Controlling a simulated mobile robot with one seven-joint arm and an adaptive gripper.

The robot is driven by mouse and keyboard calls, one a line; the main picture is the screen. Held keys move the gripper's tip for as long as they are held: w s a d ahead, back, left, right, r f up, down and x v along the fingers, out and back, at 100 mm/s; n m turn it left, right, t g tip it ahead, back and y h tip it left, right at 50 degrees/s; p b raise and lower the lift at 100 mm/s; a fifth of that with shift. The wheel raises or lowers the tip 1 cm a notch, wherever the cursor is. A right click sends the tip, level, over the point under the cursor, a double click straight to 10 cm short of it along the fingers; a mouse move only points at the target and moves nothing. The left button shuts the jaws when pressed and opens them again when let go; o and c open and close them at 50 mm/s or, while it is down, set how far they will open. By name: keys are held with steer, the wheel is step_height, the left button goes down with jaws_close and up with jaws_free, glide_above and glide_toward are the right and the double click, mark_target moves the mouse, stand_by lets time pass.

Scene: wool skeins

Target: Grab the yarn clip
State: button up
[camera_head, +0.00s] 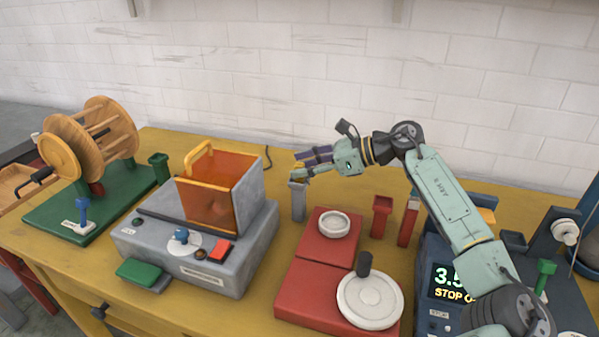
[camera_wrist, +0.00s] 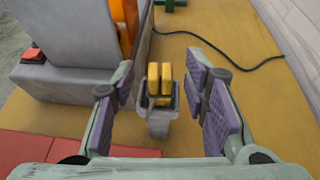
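The yarn clip, as I take it, is a yellow two-pronged piece (camera_wrist: 160,80) in the middle of the wrist view. It stands upright in a small grey holder (camera_wrist: 158,122) on the table. In the head view the grey holder (camera_head: 298,202) is a post between the grey machine and the red blocks. My gripper (camera_head: 304,163) is at the top of this post. In the wrist view my gripper (camera_wrist: 167,93) is open, with a purple-padded finger on each side of the clip and visible gaps to both. The fingers do not touch it.
A grey machine with an orange hopper (camera_head: 220,190) stands left of the holder. Red blocks (camera_head: 325,240) with a white dish and a white disc lie in front. Red posts (camera_head: 381,216) stand to the right. A dark cable (camera_wrist: 235,65) runs behind on the table.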

steer(key=c, duration=0.9)
